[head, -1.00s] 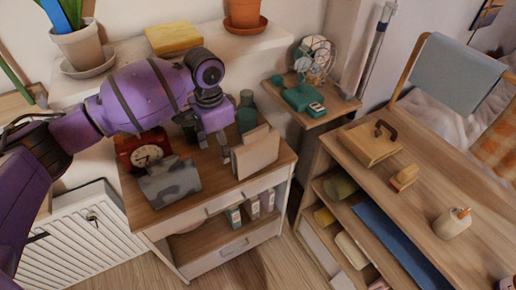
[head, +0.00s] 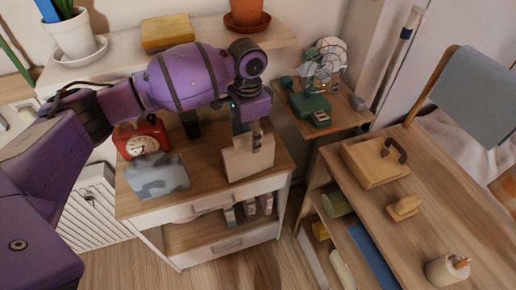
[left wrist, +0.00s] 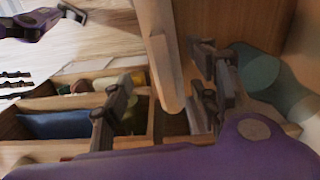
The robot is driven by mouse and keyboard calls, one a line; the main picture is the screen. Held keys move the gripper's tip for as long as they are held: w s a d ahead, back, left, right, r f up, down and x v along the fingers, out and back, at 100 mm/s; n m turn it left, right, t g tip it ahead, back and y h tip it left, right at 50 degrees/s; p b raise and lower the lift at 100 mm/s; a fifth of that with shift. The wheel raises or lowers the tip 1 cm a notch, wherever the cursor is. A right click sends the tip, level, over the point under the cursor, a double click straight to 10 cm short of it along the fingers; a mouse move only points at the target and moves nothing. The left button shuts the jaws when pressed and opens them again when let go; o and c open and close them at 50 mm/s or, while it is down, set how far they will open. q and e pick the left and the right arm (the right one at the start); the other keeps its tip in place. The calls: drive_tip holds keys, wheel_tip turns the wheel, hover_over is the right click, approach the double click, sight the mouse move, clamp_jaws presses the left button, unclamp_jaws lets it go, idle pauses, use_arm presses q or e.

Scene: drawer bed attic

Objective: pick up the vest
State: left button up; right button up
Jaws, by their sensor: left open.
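A mottled grey-blue item (head: 157,177) that looks like cloth, possibly the vest, lies on the wooden top of the dresser, in front of the red clock. I cannot be sure that it is the vest. My left gripper (head: 258,140) points down at the beige upright holder (head: 247,163), right of the mottled item. In the left wrist view my left gripper (left wrist: 163,92) is open, with a pale upright panel (left wrist: 162,50) between its fingers; contact cannot be told. A purple arm part at that view's upper left seems to be my right arm; its jaw state is unclear.
The red clock (head: 142,140) stands behind the mottled item. A green fan (head: 318,85) is on a small side table. A shelf desk (head: 440,190) at right carries a wooden box (head: 375,162). A blue-grey cloth (head: 487,95) hangs over a chair back.

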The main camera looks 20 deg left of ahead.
sight(248, 147)
use_arm(q)
drive_tip(key=f, duration=0.5)
drive_tip(key=shift+w+a+f, duration=0.15)
drive_tip(key=shift+a+f, duration=0.2)
drive_tip(key=shift+f, duration=0.05)
drive_tip(key=c, duration=1.2)
drive_tip(key=shift+r, duration=0.1)
drive_tip(key=shift+c, duration=0.2)
